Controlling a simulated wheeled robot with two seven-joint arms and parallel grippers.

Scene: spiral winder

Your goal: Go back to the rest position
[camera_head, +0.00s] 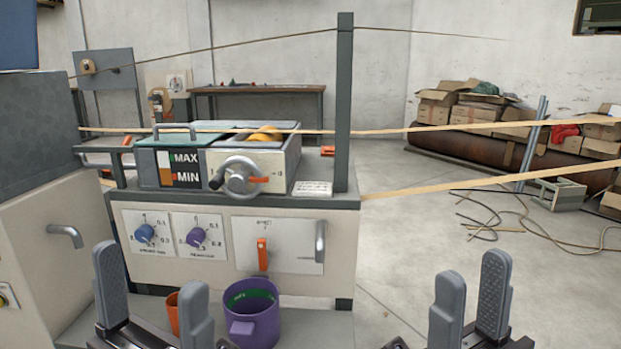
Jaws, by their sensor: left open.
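My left gripper (153,304) is at the lower left of the head view. Its two grey fingers are spread apart with nothing held between them. My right gripper (469,309) is at the lower right. The arms behind the grippers are mostly cut off by the bottom edge.
A purple mug (252,318) and an orange cup (173,312), partly hidden, stand on the low ledge by my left gripper. Tan strands (450,188) cross the scene to the right of a dark post (344,110). Cardboard boxes (475,105) lie behind.

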